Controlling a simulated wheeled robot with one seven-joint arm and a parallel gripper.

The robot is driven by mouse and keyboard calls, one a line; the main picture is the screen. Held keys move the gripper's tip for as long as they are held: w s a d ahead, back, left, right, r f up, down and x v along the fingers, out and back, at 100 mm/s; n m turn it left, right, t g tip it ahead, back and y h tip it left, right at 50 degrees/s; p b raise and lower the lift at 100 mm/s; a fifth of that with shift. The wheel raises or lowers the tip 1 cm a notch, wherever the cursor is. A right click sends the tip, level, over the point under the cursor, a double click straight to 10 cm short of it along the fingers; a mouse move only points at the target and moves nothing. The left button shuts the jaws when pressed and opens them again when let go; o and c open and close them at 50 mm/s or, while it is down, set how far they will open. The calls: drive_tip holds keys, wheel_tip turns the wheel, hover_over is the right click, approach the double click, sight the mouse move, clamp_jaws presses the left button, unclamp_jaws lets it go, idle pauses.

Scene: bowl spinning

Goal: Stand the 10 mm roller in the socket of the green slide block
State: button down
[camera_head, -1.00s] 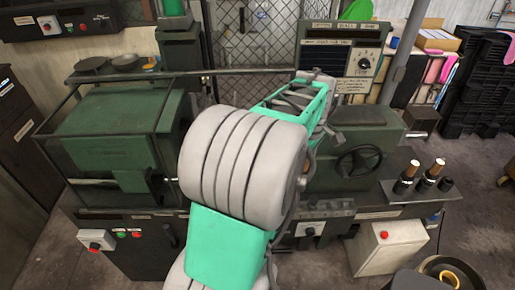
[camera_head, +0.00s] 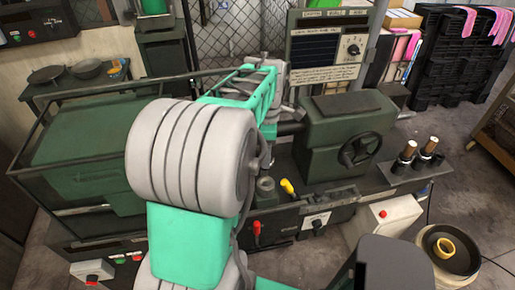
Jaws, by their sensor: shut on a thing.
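My arm's grey wrist (camera_head: 270,68) reaches over the lathe-like machine, but my gripper's fingers are hidden and nothing held shows. I cannot make out the 10 mm roller. A grey round piece (camera_head: 265,186) sits on a small dark greenish block (camera_head: 266,199) low on the machine, just right of my grey arm joint. It may be the slide block, but no socket can be made out. Two dark upright pieces with copper-coloured tops (camera_head: 408,150) (camera_head: 431,146) stand on a dark plate at the right; I cannot tell whether these are rollers.
A yellow-handled lever (camera_head: 288,187) and a red handle (camera_head: 257,228) are near the block. The green tailstock (camera_head: 345,130) with a handwheel (camera_head: 359,149) stands right of it. A cage frame (camera_head: 90,188) covers the left.

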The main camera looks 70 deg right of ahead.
drive_tip(key=shift+s+f+b, duration=0.2)
drive_tip(key=shift+f+b, duration=0.25)
drive_tip(key=shift+f, duration=0.3)
drive_tip(key=shift+f+b, duration=1.8)
drive_tip(key=shift+f, duration=0.95)
drive_tip(key=shift+f, duration=0.45)
drive_tip(key=shift+c, duration=2.3)
unclamp_jaws()
wheel_tip(320, 180, up, 8)
drive_tip(key=shift+f+b, duration=0.1)
drive_tip(key=shift+b, duration=0.6)
